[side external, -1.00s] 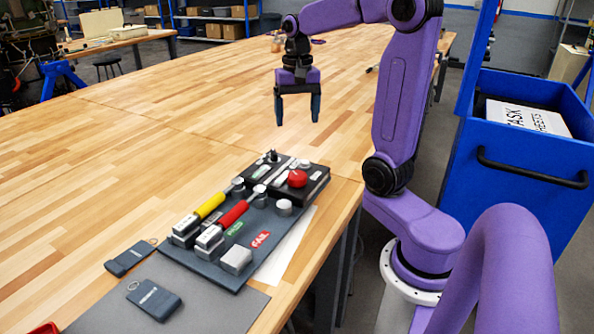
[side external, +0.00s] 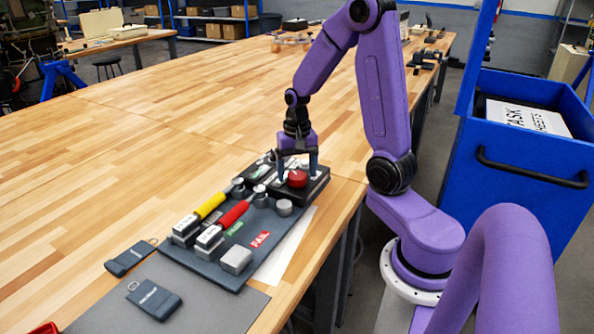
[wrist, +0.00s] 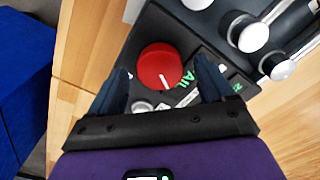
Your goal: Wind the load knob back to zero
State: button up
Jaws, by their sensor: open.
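A round red knob (side external: 297,180) with a white pointer line sits on the black box (side external: 313,193) at the far end of the dark panel. I cannot read a label naming it as the load knob. My gripper (side external: 296,170) is open and pointing down over the box, its fingers to either side of the red knob and seemingly just behind it. In the wrist view the red knob (wrist: 160,66) shows between the two fingers of my gripper (wrist: 164,78), with gaps on both sides. Contact is not visible. Smaller pale knobs on the box are partly hidden by the gripper.
The dark panel (side external: 205,262) also carries a yellow-handled lever (side external: 210,205), a red-handled lever (side external: 233,213), a grey block (side external: 236,260) and green and red labels. Two dark tags lie at the front left. A blue cart (side external: 520,200) stands right. The wooden table's left side is clear.

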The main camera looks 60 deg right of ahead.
jog(key=shift+f, duration=0.2)
jog(key=c, duration=1)
jog(key=shift+c, duration=0.2)
jog(key=shift+n, duration=0.3)
jog(key=n, duration=0.5)
jog(key=shift+n, duration=0.4)
jog(key=o, duration=1)
